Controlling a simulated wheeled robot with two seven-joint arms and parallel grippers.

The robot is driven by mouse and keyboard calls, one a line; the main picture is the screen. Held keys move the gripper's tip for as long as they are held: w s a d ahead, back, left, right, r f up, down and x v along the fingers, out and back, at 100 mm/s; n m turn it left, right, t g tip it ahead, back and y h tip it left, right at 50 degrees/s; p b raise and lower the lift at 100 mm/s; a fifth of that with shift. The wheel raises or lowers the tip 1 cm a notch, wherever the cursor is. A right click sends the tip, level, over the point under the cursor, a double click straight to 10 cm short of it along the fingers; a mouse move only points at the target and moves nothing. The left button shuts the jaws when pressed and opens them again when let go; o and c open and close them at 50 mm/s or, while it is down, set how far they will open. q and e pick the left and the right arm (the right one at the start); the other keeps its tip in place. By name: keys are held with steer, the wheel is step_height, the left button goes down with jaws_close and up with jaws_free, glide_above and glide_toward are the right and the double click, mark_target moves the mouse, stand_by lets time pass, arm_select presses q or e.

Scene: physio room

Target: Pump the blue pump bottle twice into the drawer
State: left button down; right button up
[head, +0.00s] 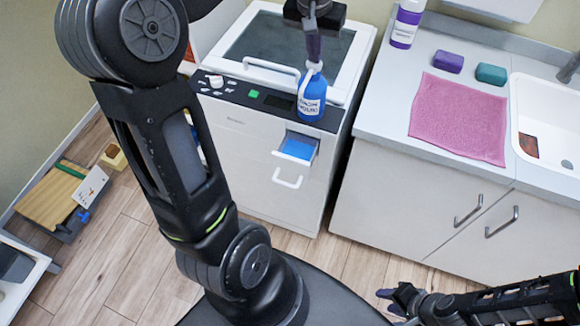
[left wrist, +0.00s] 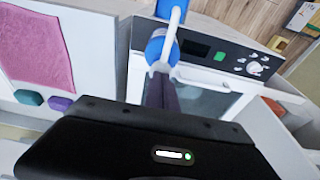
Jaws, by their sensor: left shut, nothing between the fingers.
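The blue pump bottle (head: 312,98) stands upright on the front right of the white machine's top, with a white pump head and a pale label. My left gripper (head: 314,58) is shut and empty, pointing down right above the pump head; its tips look at or very near the head, and contact is unclear. In the left wrist view the shut fingers (left wrist: 161,92) end by the white pump head, with the blue bottle (left wrist: 157,48) partly hidden behind it. The small drawer (head: 298,148) below is pulled open, blue inside. My right gripper (head: 398,296) is low at right, away from everything.
The white machine (head: 240,130) has a dark glass lid, a handle and a control panel. The counter (head: 385,110) at right holds a purple bottle (head: 406,24), a pink towel (head: 459,117), purple and teal blocks and a sink. A wooden crate lies on the floor at left.

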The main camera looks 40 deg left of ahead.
arm_select(q)
steer(key=shift+r+p, duration=0.8)
steer(key=shift+r, duration=0.3)
steer(key=shift+f, duration=0.1)
steer(key=shift+f+b, duration=1.15)
steer(key=shift+f, duration=0.2)
steer(key=shift+r, duration=0.15)
steer(key=shift+r+p, duration=1.2)
steer(key=shift+r, duration=0.1)
